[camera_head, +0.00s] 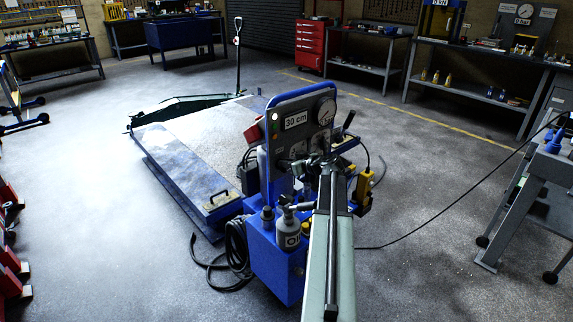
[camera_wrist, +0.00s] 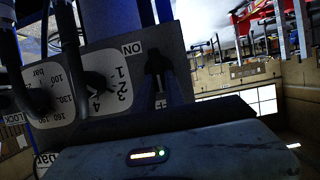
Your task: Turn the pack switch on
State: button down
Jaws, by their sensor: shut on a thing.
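The blue power pack (camera_head: 275,262) stands on the floor with an upright control panel (camera_head: 297,146) above it. The panel carries a "30 cm" display and a round gauge. My gripper (camera_head: 322,165) reaches to the lower part of this panel. In the wrist view, which shows the panel turned over, my gripper's fingers (camera_wrist: 158,72) are shut at the panel face beside the "ON" label (camera_wrist: 133,48). The pack switch is mostly hidden between the fingers, so its exact position cannot be told.
Beside the fingers are a numbered dial (camera_wrist: 112,88) and a bar-marked dial (camera_wrist: 52,90) with dark knobs. A lift platform (camera_head: 180,158) and trolley jack handle (camera_head: 238,50) stand behind the pack. A coiled black hose (camera_head: 237,248) lies left; a cable crosses the floor right.

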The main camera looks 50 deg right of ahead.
jog(key=f+m+t+y+b, duration=0.1)
jog(key=m+y+b, duration=0.1)
jog(key=m+b, duration=0.1)
jog(key=d+m+t+y+b, duration=0.1)
jog(key=m+y+b, duration=0.1)
jog(key=m+b, duration=0.2)
jog(key=d+f+m+t+y+b, duration=0.1)
jog(key=m+y+b, duration=0.1)
jog(key=m+b, duration=0.2)
jog(key=shift+d+f+m+y, duration=0.1)
jog(key=shift+f+m+y, duration=0.1)
jog(key=shift+m, duration=0.35)
jog(key=shift+d+f+m+y, duration=0.1)
jog(key=shift+m+y, duration=0.1)
jog(key=shift+m, duration=0.35)
jog(key=shift+b, duration=0.35)
jog(key=shift+r, duration=0.1)
jog(key=c, duration=1.4)
grip_release()
jog(key=shift+s, duration=0.15)
